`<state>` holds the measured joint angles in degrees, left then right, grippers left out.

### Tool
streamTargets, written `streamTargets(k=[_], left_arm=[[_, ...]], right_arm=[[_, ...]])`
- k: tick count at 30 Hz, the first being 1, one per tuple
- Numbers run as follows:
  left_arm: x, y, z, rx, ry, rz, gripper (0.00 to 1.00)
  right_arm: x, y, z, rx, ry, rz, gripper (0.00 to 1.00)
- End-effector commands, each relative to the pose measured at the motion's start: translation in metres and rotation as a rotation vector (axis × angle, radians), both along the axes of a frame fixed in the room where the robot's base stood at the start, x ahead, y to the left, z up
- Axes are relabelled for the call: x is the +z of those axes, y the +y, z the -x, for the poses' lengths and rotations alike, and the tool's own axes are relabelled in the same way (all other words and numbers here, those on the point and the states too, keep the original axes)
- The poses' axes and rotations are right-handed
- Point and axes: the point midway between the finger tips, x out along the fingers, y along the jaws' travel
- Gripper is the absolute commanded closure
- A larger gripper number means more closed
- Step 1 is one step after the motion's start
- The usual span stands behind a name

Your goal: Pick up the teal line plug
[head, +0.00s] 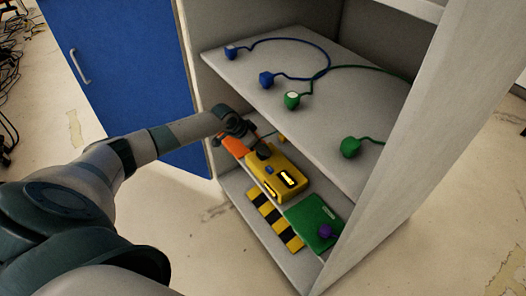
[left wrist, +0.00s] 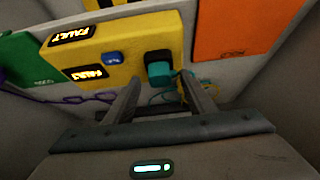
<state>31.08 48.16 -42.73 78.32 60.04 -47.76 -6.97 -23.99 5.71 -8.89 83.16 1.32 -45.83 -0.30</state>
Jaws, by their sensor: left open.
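The teal line plug (left wrist: 160,73) sits at a black socket on the yellow box (left wrist: 95,45) in the left wrist view, with a teal cord trailing to the right. Whether it is fully seated I cannot tell. My left gripper (left wrist: 160,88) is open, its fingers pointing at the box on either side of the plug, apparently short of gripping it. In the head view my left gripper (head: 236,126) reaches into the lower shelf by the yellow box (head: 284,172), and the plug is hard to make out there. My right gripper is in neither view.
An upper shelf (head: 330,70) carries blue plugs (head: 266,80) and green plugs (head: 292,99) with cords. An orange panel (head: 235,146) and a green panel (head: 314,220) with a purple plug (head: 325,232) flank the yellow box. A blue door (head: 120,60) stands left.

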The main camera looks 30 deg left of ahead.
Motion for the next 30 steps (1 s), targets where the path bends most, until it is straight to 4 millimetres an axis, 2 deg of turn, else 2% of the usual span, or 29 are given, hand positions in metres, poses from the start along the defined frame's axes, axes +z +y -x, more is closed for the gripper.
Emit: streamTargets(k=[4, 17, 23, 25, 26, 30], left_arm=[[-0.0055, -0.0013, -0.0034, -0.001, 0.000, 0.000, 0.50], [-0.0056, -0.0011, -0.0032, 0.000, 0.000, -0.002, 0.50], [-0.0056, -0.0011, -0.0031, 0.000, 0.000, -0.002, 0.95], [-0.0054, -0.0011, -0.0033, 0.000, -0.001, -0.001, 0.95], [-0.0054, -0.0011, -0.0033, 0.000, -0.001, -0.001, 0.99], [-0.0053, -0.0010, -0.0033, 0.000, -0.001, -0.001, 0.99]], right_arm=[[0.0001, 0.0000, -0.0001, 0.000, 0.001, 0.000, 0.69], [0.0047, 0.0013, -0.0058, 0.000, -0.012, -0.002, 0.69], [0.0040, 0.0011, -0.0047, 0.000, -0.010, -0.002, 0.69], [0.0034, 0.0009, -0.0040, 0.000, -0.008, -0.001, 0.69], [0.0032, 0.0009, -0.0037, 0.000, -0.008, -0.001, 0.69], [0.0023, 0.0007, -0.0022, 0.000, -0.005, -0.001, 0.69]])
